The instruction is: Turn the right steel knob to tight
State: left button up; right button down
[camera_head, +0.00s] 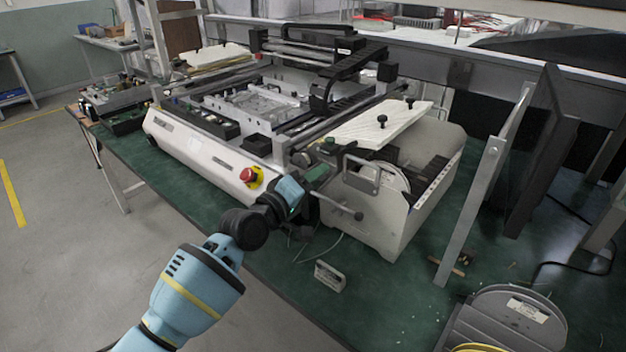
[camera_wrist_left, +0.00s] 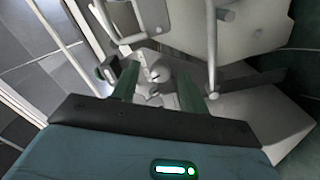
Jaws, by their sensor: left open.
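My left gripper (camera_head: 303,208) is at the front right corner of a white machine (camera_head: 395,225) on the green table. In the left wrist view its two green fingers (camera_wrist_left: 158,82) are open and apart. A small round steel knob (camera_wrist_left: 172,74) shows between and just beyond the fingers; I cannot tell whether they touch it. In the head view my gripper and wrist hide this knob. Its turn position cannot be read. My right gripper is in neither view.
A red emergency button (camera_head: 250,176) is on the machine's front, left of my gripper. A metal rod with a round end (camera_head: 345,212) sticks out to the right. A small white labelled block (camera_head: 330,276) lies on the green table (camera_head: 290,287) below. Grey reels (camera_head: 510,318) are at the lower right.

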pick_arm(q)
jog(key=p+v, duration=0.1)
jog(key=v, duration=0.6)
jog(key=shift+s+a, duration=0.25)
jog(key=shift+s, duration=0.05)
